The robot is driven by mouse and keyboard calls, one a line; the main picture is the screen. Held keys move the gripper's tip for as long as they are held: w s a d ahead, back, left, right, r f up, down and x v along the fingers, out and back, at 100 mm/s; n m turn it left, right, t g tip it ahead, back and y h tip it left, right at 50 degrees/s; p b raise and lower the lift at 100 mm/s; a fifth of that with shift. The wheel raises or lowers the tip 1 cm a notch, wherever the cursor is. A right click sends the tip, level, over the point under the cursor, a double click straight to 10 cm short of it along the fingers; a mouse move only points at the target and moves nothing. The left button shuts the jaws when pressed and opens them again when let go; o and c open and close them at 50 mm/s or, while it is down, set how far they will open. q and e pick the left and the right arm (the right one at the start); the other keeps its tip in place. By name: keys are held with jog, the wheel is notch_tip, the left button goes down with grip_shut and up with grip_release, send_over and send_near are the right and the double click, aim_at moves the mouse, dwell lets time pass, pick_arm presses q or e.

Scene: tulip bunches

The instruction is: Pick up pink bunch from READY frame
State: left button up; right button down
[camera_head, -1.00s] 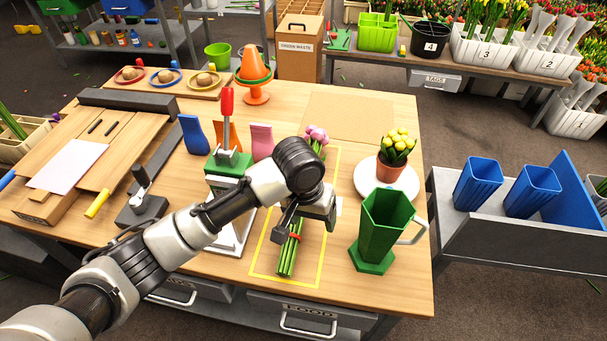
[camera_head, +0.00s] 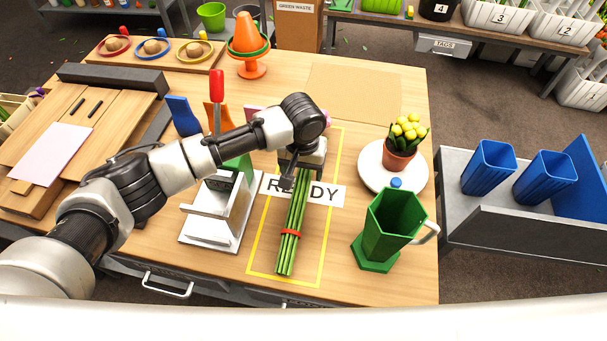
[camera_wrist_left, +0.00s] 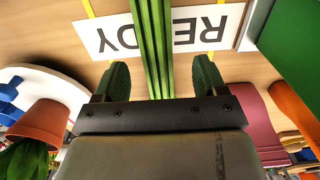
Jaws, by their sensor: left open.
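The pink bunch (camera_head: 293,225) lies in the yellow READY frame (camera_head: 330,225), its green stems tied with a red band and pointing toward the table's front edge. Its flower heads are mostly hidden behind my left arm in the head view; a bit of pink shows beside the wrist. My left gripper (camera_head: 292,182) is over the upper stems, near the READY label (camera_head: 325,193). In the left wrist view the open fingers (camera_wrist_left: 158,80) stand on either side of the stems (camera_wrist_left: 152,45), with gaps on both sides. My right gripper is out of view.
A green pitcher (camera_head: 389,225) and a potted yellow plant (camera_head: 402,150) on a white disc stand to the right. A white stand (camera_head: 222,215) with a red handle is close on the left. Coloured sleeves stand behind. The brown mat (camera_head: 355,92) at the back is clear.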

aim_at(303, 174)
pick_arm(q)
notch_tip(303, 174, down, 4)
jog(key=shift+s+d, duration=0.1)
jog(key=shift+s, duration=0.05)
jog(key=c, duration=1.2)
jog(key=shift+r, duration=0.1)
